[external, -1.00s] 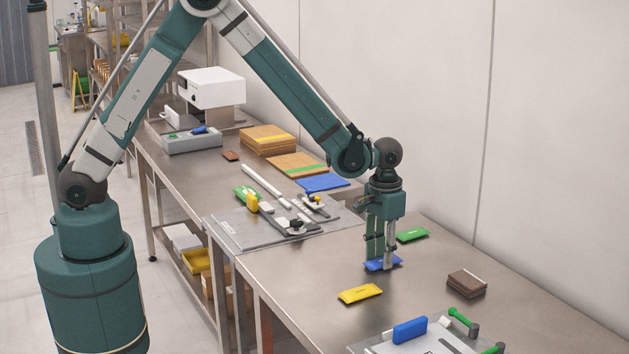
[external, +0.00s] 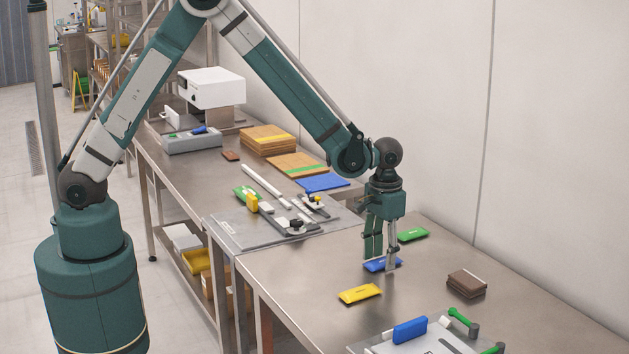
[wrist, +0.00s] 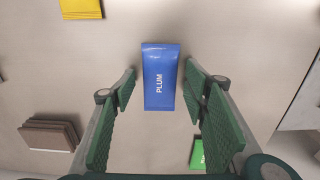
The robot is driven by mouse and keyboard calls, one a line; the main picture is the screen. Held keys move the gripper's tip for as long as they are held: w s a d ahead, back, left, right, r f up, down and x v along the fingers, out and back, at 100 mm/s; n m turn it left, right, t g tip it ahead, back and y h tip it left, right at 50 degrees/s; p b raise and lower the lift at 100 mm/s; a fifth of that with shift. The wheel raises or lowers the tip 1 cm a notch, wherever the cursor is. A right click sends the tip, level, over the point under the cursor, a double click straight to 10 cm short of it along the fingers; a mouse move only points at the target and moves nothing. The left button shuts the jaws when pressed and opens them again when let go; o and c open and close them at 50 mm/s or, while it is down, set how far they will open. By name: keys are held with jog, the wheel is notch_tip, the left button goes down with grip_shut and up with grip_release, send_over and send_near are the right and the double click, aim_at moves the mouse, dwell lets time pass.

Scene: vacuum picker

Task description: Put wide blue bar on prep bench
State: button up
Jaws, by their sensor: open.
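A flat blue bar (external: 375,266) marked PLUM lies on the near steel bench (external: 310,265). It also shows in the wrist view (wrist: 160,92), lying lengthwise between my fingers with a gap on each side. My gripper (external: 381,263) points down over the bar, open and empty, with its fingertips low near the bench top. Its two green-padded fingers (wrist: 160,82) stand apart in the wrist view. Another blue piece (external: 410,330) stands upright in the fixture at the front of the bench.
A yellow packet (external: 360,294) lies in front of the bar and a green one (external: 413,235) behind it. A brown stack (external: 467,283) is to the right. A grey plate with tools (external: 235,231) lies on the left.

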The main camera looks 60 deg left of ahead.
aim_at(380, 260)
notch_tip(380, 260, up, 12)
jog(key=p, duration=0.1)
dwell(0.5)
jog(key=shift+a+r, duration=0.1)
dwell(0.5)
jog(key=s+a+r+t, duration=0.3)
jog(key=s+a+r, duration=0.8)
jog(key=a+r, duration=0.5)
jog(key=s+a+r+t, duration=0.1)
jog(key=s+a+t, duration=0.1)
jog(key=s+a, duration=0.5)
jog(key=s+a+r+t, duration=0.2)
jog(key=s+a, duration=0.4)
jog(key=s, duration=0.9)
jog(key=shift+a, duration=0.4)
